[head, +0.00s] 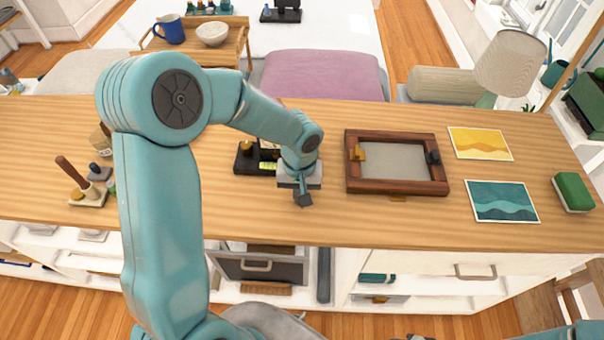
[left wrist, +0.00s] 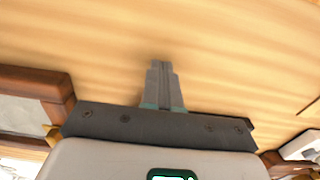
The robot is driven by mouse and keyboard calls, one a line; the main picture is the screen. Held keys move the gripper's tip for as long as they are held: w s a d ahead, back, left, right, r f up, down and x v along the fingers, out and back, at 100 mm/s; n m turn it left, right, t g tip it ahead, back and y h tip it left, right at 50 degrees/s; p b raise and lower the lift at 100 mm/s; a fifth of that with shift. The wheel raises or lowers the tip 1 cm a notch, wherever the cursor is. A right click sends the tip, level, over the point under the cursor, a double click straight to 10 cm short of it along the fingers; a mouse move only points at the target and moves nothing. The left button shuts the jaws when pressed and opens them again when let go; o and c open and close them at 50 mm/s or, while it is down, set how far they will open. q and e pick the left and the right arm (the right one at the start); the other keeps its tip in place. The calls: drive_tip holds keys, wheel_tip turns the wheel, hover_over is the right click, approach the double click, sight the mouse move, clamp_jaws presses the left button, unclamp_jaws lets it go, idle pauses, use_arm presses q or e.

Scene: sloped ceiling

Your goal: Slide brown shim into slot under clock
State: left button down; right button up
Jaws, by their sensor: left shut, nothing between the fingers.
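My left gripper (head: 303,199) hangs over the front middle of the wooden counter, fingers together and empty. In the left wrist view its closed fingers (left wrist: 162,75) point at bare wood. A black-based object (head: 245,160) with a brass knob and a yellow-green strip stands just behind and left of it, partly hidden by my arm; I cannot tell whether it is the clock. A small brown piece (head: 398,199) lies at the front edge of a dark wooden frame, right of the gripper; it may be the shim. No slot can be made out. My right gripper is out of view.
The dark wooden frame (head: 440,188) with a grey panel lies right of the gripper. Yellow (head: 480,143) and teal (head: 502,201) cards and a green block (head: 573,192) lie farther right. A wooden-handled tool (head: 75,178) is at the left. Counter between gripper and frame is bare.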

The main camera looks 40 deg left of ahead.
use_arm(q)
drive_tip(key=shift+s+d+r, duration=0.1)
drive_tip(key=shift+s+r, duration=0.05)
drive_tip(key=shift+r, duration=0.3)
drive_tip(key=shift+s+d+r, duration=0.1)
drive_tip(key=shift+s+r, duration=0.05)
drive_tip(key=shift+r, duration=0.3)
drive_tip(key=shift+r+p, duration=0.45)
drive_tip(key=shift+p, duration=0.05)
drive_tip(key=shift+r, duration=0.25)
drive_tip(key=shift+s+d+r+p, duration=0.25)
drive_tip(key=shift+s+r+p, duration=0.15)
drive_tip(key=shift+r, duration=0.45)
drive_tip(key=shift+s, duration=0.1)
